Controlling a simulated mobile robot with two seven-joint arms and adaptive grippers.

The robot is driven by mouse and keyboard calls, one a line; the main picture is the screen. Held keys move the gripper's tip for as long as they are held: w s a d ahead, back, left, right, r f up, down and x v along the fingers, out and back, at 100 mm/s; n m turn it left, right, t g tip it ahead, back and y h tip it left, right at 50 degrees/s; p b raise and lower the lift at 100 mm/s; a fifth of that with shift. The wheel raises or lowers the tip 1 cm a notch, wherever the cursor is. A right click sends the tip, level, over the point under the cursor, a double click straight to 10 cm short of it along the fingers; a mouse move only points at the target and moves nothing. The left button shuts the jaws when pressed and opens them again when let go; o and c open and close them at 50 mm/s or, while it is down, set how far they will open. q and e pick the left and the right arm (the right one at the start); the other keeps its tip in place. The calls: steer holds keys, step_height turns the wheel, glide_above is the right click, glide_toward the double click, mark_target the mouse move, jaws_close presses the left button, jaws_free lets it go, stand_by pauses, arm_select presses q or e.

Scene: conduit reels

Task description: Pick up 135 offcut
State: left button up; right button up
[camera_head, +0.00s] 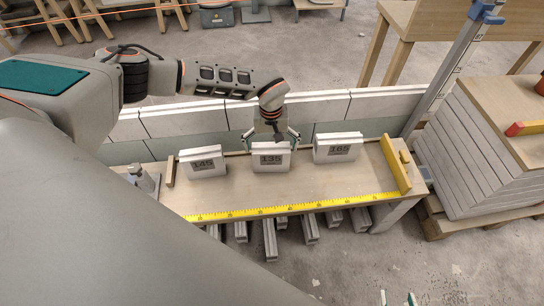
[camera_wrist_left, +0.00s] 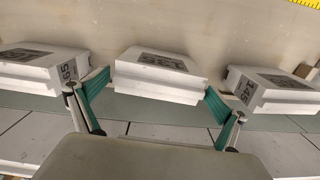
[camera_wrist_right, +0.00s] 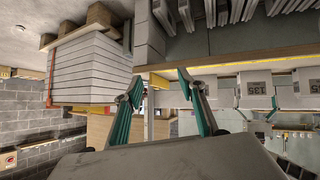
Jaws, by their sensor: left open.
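The 135 offcut (camera_head: 271,160) is a pale block with a dark printed label, standing in the middle of the wooden bench. In the left wrist view the 135 offcut (camera_wrist_left: 160,72) lies ahead of and between my spread fingers. My left gripper (camera_head: 271,137) is open and empty, just behind and above the block; it also shows in the left wrist view (camera_wrist_left: 156,88). I cannot tell whether a finger touches the block. My right gripper (camera_wrist_right: 159,82) is open and empty, away from the block, which shows at the far right of the right wrist view (camera_wrist_right: 258,89).
The 145 offcut (camera_head: 204,164) stands to the left and the 165 offcut (camera_head: 338,148) to the right, with gaps between. A yellow ruler (camera_head: 300,206) runs along the front edge of the bench (camera_head: 310,185). A pale block wall (camera_head: 190,120) runs behind. Stacked boards (camera_head: 478,150) stand right.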

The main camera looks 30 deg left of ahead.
arm_select(q)
step_height(320, 180, down, 3)
steer(key=shift+r, duration=0.25)
steer(key=shift+c, duration=0.7)
steer(key=c, duration=1.4)
steer(key=shift+c, duration=0.2)
arm_select(e)
steer(key=shift+w+a, duration=0.15)
steer(key=shift+a, duration=0.1)
